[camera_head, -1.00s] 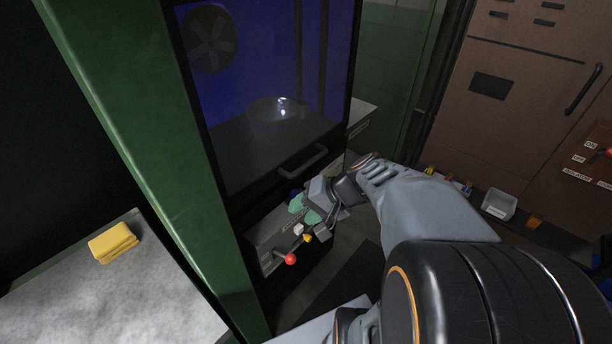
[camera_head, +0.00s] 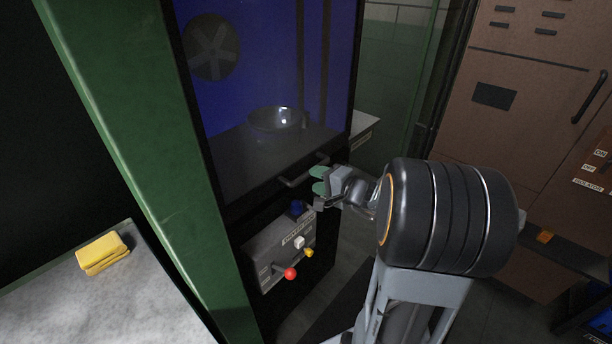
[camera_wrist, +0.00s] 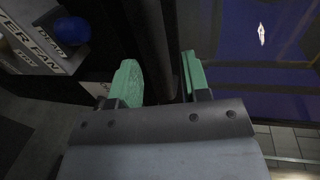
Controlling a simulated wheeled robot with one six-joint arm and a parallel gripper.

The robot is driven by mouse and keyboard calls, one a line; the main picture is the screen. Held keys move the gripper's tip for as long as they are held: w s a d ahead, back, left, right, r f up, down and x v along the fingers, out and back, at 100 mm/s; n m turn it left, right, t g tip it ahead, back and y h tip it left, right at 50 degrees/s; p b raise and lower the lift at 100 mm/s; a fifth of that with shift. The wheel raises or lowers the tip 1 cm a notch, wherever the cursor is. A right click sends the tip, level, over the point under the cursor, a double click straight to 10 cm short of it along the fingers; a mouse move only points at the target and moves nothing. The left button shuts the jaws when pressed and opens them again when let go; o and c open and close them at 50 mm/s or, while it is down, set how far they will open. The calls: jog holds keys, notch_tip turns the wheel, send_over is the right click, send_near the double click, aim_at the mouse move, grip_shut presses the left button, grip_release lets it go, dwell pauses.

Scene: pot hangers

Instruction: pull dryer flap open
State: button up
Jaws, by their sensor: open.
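My gripper (camera_head: 319,180) is open, with green fingertips, right by the right part of the handle. In the wrist view the two green fingers (camera_wrist: 160,80) stand apart, with a dark bar (camera_wrist: 155,45), likely the handle, running up between them. I cannot tell whether either finger touches it.
Below the flap is a grey control box (camera_head: 275,252) with a red knob (camera_head: 290,273), a yellow knob and a blue button. A bowl (camera_head: 274,119) and a fan (camera_head: 212,47) show behind the glass. A green post (camera_head: 130,140) and a counter with a yellow sponge (camera_head: 103,253) are at left.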

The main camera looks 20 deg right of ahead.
aim_at(306, 173)
jog(key=shift+x, duration=2.4)
grip_shut()
